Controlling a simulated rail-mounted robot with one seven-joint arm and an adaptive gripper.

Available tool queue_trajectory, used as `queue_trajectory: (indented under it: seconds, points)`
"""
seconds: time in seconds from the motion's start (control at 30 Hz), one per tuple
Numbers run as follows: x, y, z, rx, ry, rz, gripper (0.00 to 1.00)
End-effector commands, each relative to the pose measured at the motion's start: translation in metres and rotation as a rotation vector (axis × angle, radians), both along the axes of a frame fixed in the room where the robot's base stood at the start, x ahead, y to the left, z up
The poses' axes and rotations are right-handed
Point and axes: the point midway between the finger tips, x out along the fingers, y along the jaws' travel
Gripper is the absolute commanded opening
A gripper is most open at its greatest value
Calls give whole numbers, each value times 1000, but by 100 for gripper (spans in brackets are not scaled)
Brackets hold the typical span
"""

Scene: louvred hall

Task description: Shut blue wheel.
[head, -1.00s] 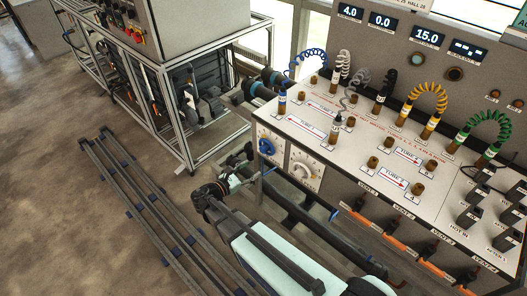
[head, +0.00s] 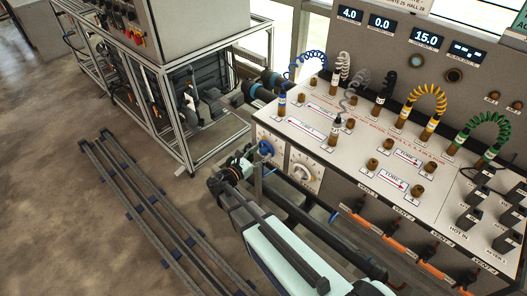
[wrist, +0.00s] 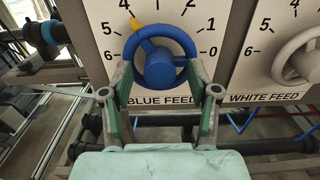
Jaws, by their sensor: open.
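The blue wheel (wrist: 160,68) sits on a white dial plate marked BLUE FEED. A yellow pointer (wrist: 137,22) at its upper left is near the 4; the scale runs from 6 on the left to 0 on the right. The wheel also shows in the head view (head: 265,148), at the left end of the panel's front. My gripper (wrist: 162,76) is open, one finger at each lower side of the wheel. I cannot tell whether the fingers touch the rim. In the head view my gripper (head: 243,165) is close in front of the panel.
A white wheel (wrist: 303,58) on the WHITE FEED plate is just right of the blue one. Dark pipes (head: 290,205) run below the panel. Coiled hoses (head: 425,98) and brown sockets stand on the panel's top. Floor rails (head: 150,215) lie to the left.

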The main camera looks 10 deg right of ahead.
Motion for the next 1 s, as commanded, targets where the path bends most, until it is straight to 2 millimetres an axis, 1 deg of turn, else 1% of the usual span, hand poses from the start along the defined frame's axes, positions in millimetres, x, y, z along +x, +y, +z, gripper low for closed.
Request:
queue_trajectory:
  seconds: [0.17,0.53,0.77,0.8,0.87,0.9,0.97,1.0]
  points:
    - [0,0,0,0,0,1,60]
    - [9,-13,0,-1,-1,0,60]
    - [10,-14,1,-2,-1,1,60]
    - [10,-14,1,-2,-1,0,72]
    - [10,-14,1,-2,-1,0,50]
    - [10,-14,1,-2,-1,0,36]
    - [10,-15,1,-2,-1,0,15]
    - [10,-15,1,-1,-2,0,1]
